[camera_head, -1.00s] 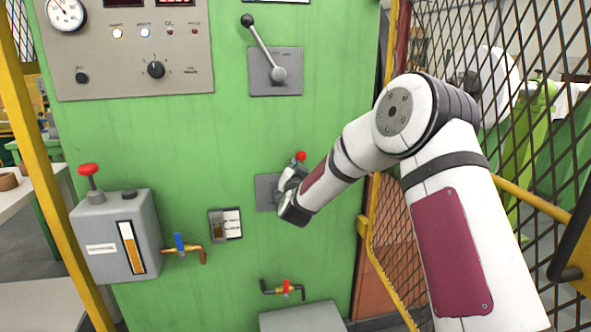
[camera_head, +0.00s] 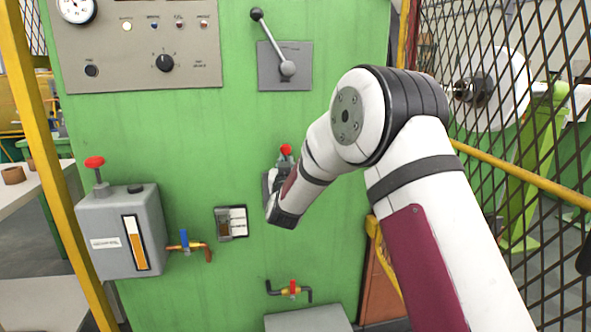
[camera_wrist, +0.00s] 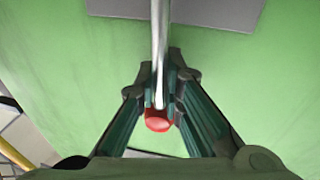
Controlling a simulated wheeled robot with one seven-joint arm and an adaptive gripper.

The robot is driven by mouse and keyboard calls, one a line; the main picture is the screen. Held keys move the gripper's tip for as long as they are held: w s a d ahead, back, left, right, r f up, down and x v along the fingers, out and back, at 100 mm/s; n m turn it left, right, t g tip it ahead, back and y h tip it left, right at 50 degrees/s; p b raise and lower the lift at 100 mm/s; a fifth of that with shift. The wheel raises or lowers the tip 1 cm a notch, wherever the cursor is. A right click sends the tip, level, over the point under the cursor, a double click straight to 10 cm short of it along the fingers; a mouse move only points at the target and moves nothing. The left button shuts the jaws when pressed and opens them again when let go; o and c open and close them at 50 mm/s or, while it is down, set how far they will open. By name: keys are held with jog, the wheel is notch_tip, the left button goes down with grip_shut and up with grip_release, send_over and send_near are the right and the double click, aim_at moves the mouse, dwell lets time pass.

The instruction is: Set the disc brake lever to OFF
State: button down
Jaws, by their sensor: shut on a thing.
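The lever has a red knob (camera_head: 286,149) and rises from a grey plate low on the green panel, right of centre in the head view. My wrist hides most of the plate and the lever's lower part there. In the wrist view its bright metal shaft (camera_wrist: 160,45) runs down from the grey plate (camera_wrist: 205,12) to the red knob (camera_wrist: 158,121). My gripper (camera_wrist: 161,82) is shut on this shaft, one finger on each side, with the knob between the finger links. I cannot read any ON or OFF marking.
A black-knobbed lever (camera_head: 287,68) stands on its own plate above. A small switch box (camera_head: 232,222), a blue-handled valve (camera_head: 184,240) and a red-handled valve (camera_head: 292,287) sit nearby. A mesh guard (camera_head: 540,160) flanks my arm at right.

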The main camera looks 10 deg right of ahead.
aim_at(272, 161)
jog(key=shift+a+f+n+t+y+b, duration=0.25)
jog(key=shift+a+n+b, duration=0.35)
jog(key=shift+a+n, duration=0.55)
jog(key=shift+a+f+n+t+y+b, duration=0.15)
jog(key=shift+a+f+n+b, duration=0.3)
jog(key=shift+a+n, duration=0.7)
jog(key=shift+d+n, duration=0.15)
jog(key=shift+n, duration=0.15)
jog(key=c, duration=1.7)
grip_release()
jog(key=shift+r, duration=0.1)
jog(key=v, duration=1.2)
